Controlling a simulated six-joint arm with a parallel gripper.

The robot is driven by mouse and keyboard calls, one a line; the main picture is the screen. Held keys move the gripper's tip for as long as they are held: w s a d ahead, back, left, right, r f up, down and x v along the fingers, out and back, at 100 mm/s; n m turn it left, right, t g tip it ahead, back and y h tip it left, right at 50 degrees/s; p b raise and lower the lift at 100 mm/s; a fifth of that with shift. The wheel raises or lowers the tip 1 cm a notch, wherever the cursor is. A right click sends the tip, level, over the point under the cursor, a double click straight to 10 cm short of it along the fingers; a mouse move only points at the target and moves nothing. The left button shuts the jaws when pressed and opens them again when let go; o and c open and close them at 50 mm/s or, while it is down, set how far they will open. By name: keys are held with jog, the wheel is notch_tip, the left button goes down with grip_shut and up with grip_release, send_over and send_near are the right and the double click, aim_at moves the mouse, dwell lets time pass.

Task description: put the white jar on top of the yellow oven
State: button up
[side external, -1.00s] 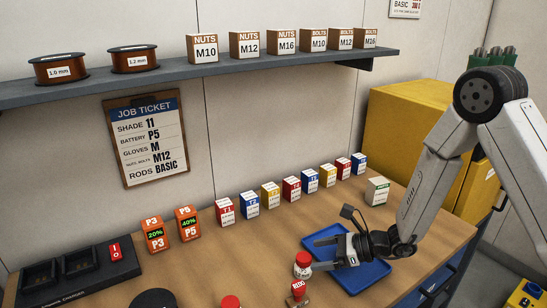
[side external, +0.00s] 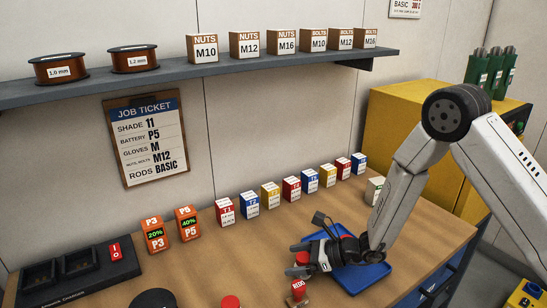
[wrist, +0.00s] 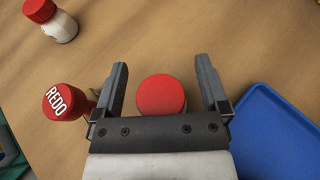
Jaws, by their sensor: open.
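A white jar with a red lid (side external: 302,258) stands on the bench left of the blue tray, partly hidden by my gripper. In the wrist view its red lid (wrist: 161,95) lies between my two fingers, with a gap on each side; its body is hidden beneath. My gripper (wrist: 162,78) is open around it, low over the bench; it also shows in the side view (side external: 300,256). A second red-lidded white jar stands farther off in the wrist view (wrist: 58,24). The yellow oven (side external: 405,115) stands at the back right, its top partly hidden by my arm.
A red REDO stamp (wrist: 63,100) stands just left of my left finger. The blue tray (wrist: 275,130) lies close on the right. Green canisters (side external: 490,70) stand on the oven's top. Several small boxes (side external: 291,188) line the wall, under a shelf (side external: 200,78).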

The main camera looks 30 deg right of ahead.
dwell(0.4)
grip_shut()
jog(key=shift+r, duration=0.15)
jog(key=shift+r, duration=4.85)
